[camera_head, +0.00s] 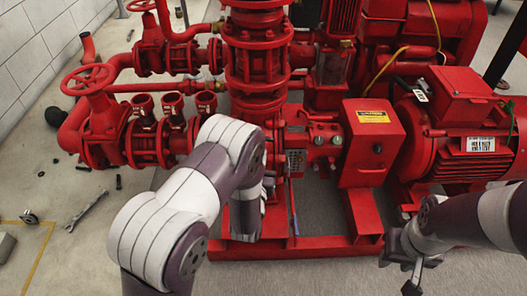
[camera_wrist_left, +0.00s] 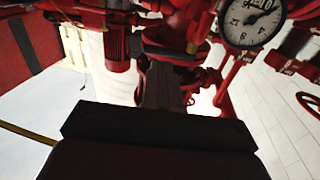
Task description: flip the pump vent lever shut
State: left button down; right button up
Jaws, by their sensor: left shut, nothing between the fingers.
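The red pump set (camera_head: 258,65) stands in the middle of the head view. I cannot make out the vent lever in either view; the left arm covers part of the pump's front. My left arm reaches up to the pump, and its fingertips are hidden in the head view. In the left wrist view a dark block of my left gripper (camera_wrist_left: 158,127) fills the lower middle, shut with nothing held. Red pipework and a white-faced pressure gauge (camera_wrist_left: 252,22) are beyond it. My right gripper (camera_head: 402,272) is at the lower right, its fingers apart and empty, away from the pump.
Red handwheels (camera_head: 88,78) and pipes stand at the left. A wrench (camera_head: 86,211) and small parts lie on the floor.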

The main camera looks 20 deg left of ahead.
pick_arm(q)
jog(key=w+b, duration=0.1)
jog(key=w, duration=0.3)
jog(key=shift+a, duration=0.2)
